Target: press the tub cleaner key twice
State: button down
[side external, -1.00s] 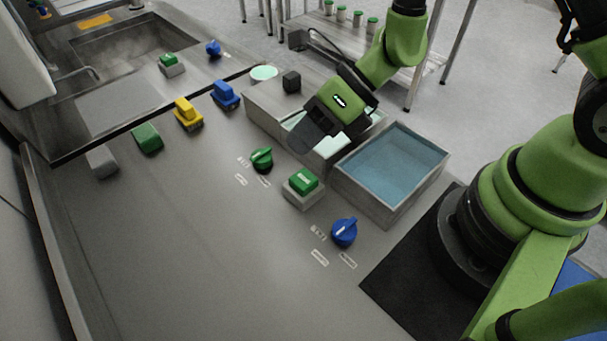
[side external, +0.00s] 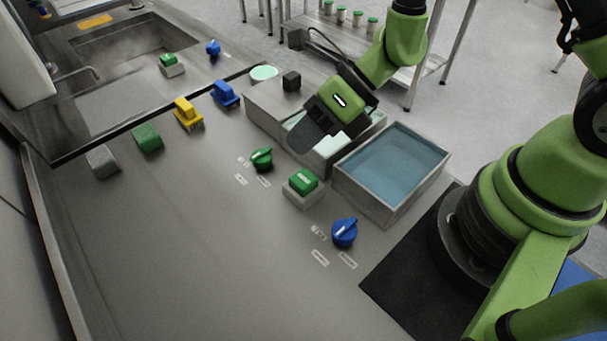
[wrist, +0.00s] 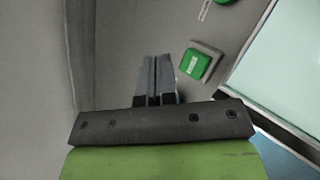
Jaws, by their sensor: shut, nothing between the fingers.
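A green key (side external: 304,181) on a pale square base stands on the grey counter beside the tubs; it also shows in the wrist view (wrist: 195,63), right of my fingers. Its label is too small to read. A second green key (side external: 169,61) on a similar base stands by the sink. I cannot tell from the labels which is the tub cleaner key. My gripper (side external: 303,142) is shut and empty, tilted in the air around the pale-green tub in the side view. Its closed fingertips (wrist: 156,60) touch no key.
A tub of pale-green liquid (side external: 258,118) and a tub of blue liquid (side external: 409,197) stand close to the key. A green knob (side external: 261,158) and a blue knob (side external: 344,232) flank it. The front-left counter is clear.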

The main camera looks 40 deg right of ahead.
aim_at(304, 176)
notch_tip(304, 176, up, 5)
jog(key=shift+f, duration=0.2)
jog(key=shift+f, duration=0.1)
jog(key=shift+f, duration=4.35)
jog(key=shift+f, duration=0.4)
